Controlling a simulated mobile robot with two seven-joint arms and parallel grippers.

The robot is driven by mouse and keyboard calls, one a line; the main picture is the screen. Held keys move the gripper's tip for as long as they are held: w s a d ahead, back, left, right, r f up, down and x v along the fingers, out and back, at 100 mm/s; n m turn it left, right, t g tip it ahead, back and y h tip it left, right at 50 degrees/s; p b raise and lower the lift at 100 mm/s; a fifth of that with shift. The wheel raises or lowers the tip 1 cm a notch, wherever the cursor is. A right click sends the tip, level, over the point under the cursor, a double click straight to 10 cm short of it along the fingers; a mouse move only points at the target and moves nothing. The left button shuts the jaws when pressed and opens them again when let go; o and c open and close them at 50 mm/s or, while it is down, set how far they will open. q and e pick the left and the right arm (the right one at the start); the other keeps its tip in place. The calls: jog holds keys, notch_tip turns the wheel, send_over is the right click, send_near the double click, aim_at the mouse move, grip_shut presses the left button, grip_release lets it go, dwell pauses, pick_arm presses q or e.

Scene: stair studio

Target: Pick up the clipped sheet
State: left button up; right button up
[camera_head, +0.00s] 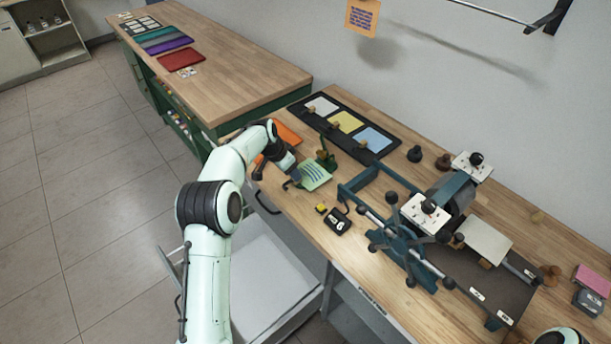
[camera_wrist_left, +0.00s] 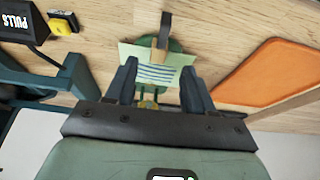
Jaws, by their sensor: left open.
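The clipped sheet (camera_head: 315,177) is pale green with blue lines, at the front edge of the wooden workbench. A dark green holder (camera_head: 325,158) stands just behind it. In the left wrist view the sheet (camera_wrist_left: 152,73) lies between my fingers, with a wooden clip (camera_wrist_left: 160,49) over its upper middle. My left gripper (camera_head: 293,179) is open at the sheet's near left side. In the left wrist view the gripper (camera_wrist_left: 158,66) has one finger toward each end of the sheet; I cannot tell whether they touch it. My right gripper is not in view.
An orange mat (camera_head: 283,139) lies left of the sheet. A black tray (camera_head: 345,124) with coloured cards is behind. A black counter (camera_head: 337,222) and yellow block (camera_head: 321,208) sit in front right. A teal press (camera_head: 405,240) fills the right. An open drawer (camera_head: 262,285) juts out below.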

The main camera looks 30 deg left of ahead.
aim_at(303, 175)
pick_arm(q)
jog(key=x, duration=0.5)
jog(key=shift+s+r, duration=0.1)
jog(key=shift+s, duration=0.05)
grip_shut()
